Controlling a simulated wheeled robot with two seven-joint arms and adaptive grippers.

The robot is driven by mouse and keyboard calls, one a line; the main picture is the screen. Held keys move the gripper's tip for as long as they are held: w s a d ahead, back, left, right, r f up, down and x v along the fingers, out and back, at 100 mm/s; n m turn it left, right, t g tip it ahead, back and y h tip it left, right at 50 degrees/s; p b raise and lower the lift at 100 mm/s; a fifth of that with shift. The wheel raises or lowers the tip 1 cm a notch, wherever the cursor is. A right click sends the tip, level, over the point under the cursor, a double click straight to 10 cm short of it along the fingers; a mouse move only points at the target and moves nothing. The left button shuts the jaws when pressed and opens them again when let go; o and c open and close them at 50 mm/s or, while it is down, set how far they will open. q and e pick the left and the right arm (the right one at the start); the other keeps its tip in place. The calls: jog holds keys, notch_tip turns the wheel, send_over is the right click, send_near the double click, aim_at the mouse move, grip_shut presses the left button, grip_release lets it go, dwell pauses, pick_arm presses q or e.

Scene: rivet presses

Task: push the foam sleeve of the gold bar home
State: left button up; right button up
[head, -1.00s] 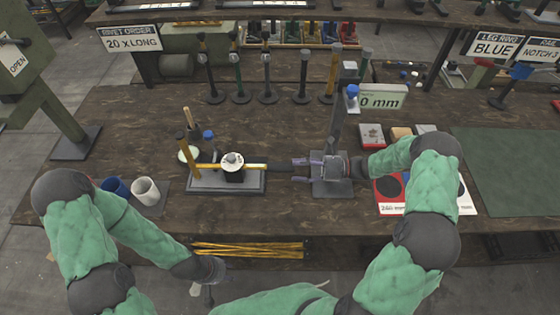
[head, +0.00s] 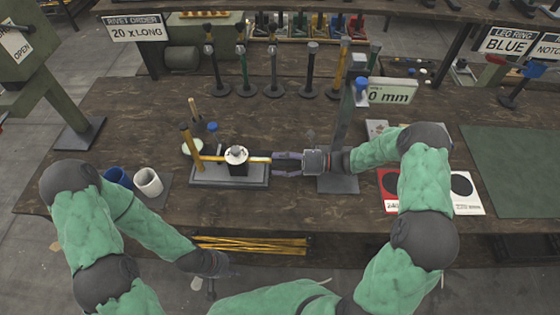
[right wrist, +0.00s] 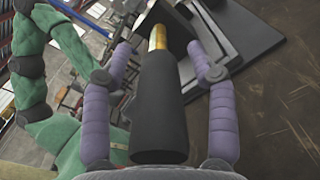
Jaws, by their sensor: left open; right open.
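The gold bar (head: 258,159) lies level through a dark clamp block (head: 238,169) with a white round top, on a grey fixture plate (head: 205,181). The black foam sleeve (right wrist: 160,105) sits on the bar's right end; in the right wrist view a short stretch of gold shows between sleeve and block. My right gripper (head: 275,164) is open, its purple fingers on either side of the sleeve with visible gaps. The sleeve's near end lies close to the palm; I cannot tell if they touch. My left gripper (head: 213,264) is open and empty, low at the table's front edge.
Several gold bars (head: 250,245) lie below the front edge. A white cup (head: 148,182) and a blue cup (head: 118,178) stand left of the fixture. A grey post with a "0 mm" sign (head: 390,92) rises behind my right gripper. A green mat (head: 515,170) lies far right.

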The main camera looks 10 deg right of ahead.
aim_at(268, 161)
grip_shut()
jog(key=shift+p+x, duration=0.55)
jog(key=shift+x, duration=1.35)
grip_release()
jog(key=shift+d, duration=0.2)
jog(key=v, duration=1.1)
jog(key=shift+s+d, duration=0.2)
jog(key=shift+d, duration=0.15)
